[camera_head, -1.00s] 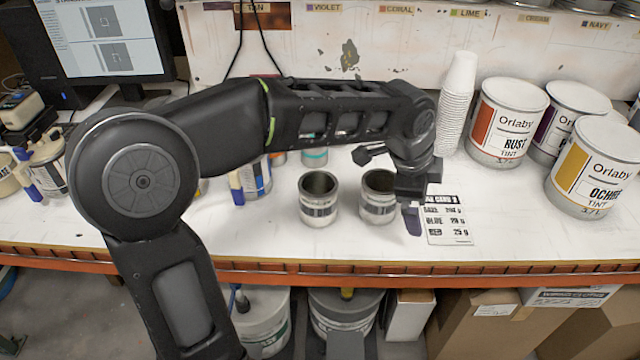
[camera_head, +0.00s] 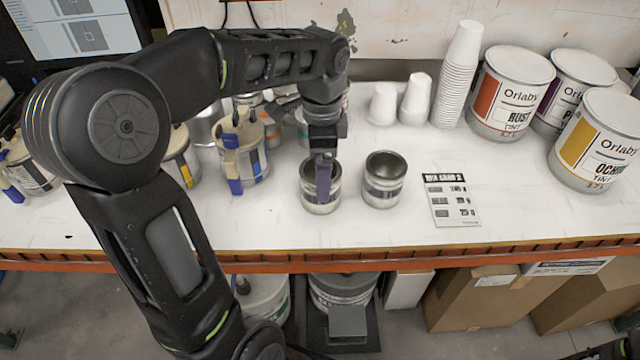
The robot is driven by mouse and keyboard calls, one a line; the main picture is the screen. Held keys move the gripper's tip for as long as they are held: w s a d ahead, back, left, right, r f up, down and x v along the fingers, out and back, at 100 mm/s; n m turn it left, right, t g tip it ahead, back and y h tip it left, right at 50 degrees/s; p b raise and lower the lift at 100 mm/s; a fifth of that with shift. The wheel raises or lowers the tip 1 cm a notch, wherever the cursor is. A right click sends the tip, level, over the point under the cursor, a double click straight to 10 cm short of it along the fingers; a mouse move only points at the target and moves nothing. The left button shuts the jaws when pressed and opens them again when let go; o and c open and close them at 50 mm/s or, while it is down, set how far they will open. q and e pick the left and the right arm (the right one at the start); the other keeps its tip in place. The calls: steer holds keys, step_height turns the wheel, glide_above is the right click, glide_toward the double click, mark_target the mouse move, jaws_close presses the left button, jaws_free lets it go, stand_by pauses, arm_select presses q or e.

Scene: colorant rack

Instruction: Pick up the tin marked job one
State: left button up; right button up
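Two small open metal tins with dark label bands stand upright side by side on the white bench, a left tin (camera_head: 310,197) and a right tin (camera_head: 384,190). I cannot read the marking on either. The other finger is hidden, so I cannot tell whether the gripper is open or holds the tin. The right tin is free of the gripper.
A job card (camera_head: 452,200) lies right of the tins. White paper cups (camera_head: 461,75) stand behind. Large paint cans, Rust (camera_head: 500,110) and Ochre (camera_head: 597,150), stand at right. The bench's orange front edge (camera_head: 400,252) runs below.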

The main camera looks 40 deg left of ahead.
arm_select(q)
steer(key=shift+f, duration=0.5)
step_height(320, 180, down, 5)
steer(key=shift+f+p, duration=0.15)
steer(key=shift+p, duration=0.5)
steer(key=shift+c, duration=0.3)
steer(key=c, duration=1.3)
step_height(320, 180, up, 10)
steer(key=shift+r+b, duration=0.1)
steer(key=shift+b, duration=0.5)
